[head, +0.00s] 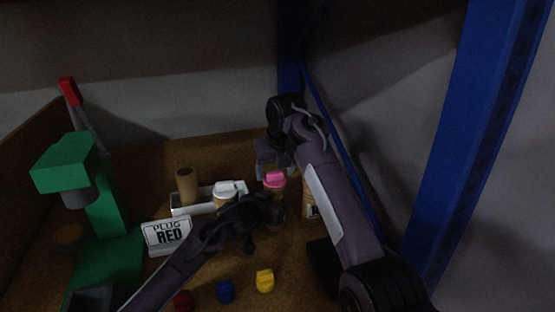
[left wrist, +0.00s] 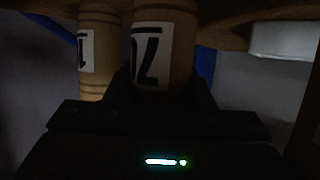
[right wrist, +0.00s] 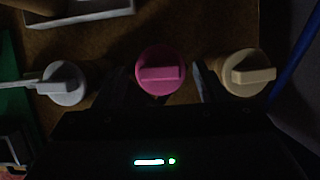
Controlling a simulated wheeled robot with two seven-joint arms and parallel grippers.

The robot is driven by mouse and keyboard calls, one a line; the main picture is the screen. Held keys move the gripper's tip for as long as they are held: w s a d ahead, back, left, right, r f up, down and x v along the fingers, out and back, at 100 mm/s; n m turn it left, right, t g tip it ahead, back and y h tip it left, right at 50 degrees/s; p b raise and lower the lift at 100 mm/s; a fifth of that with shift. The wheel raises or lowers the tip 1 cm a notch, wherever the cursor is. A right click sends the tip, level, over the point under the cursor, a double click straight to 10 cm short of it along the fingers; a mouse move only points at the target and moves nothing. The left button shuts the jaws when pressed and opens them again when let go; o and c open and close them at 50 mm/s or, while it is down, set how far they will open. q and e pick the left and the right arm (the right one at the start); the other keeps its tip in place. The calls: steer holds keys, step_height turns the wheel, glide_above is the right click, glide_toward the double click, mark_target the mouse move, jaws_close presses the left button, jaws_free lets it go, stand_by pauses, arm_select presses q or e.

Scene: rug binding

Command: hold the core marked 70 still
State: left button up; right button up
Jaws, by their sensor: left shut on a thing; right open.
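The core marked 70 (left wrist: 165,45) stands between the fingers of my left gripper (left wrist: 160,95), its label upside down in the left wrist view. My left gripper (head: 270,208) is shut on this core in the head view. A pink plug (head: 275,179) sits at the top of the core; whether it is fully seated cannot be told. My right gripper (head: 276,160) is above it, open, with its fingers (right wrist: 165,90) on either side of the pink plug (right wrist: 160,72).
A second labelled core (head: 311,205) stands close by, with a cream plug (right wrist: 246,72) beside the pink one. A grey-white plug (right wrist: 64,84) is on the other side. A sign reading PLUG RED (head: 167,233), a green press (head: 100,190) and loose red, blue and yellow plugs (head: 265,280) are around.

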mark_target(276, 174)
steer(key=shift+w+f, duration=0.15)
steer(key=shift+f, duration=0.1)
steer(key=c, duration=1.1)
steer(key=shift+r, duration=0.15)
steer(key=shift+r, duration=4.1)
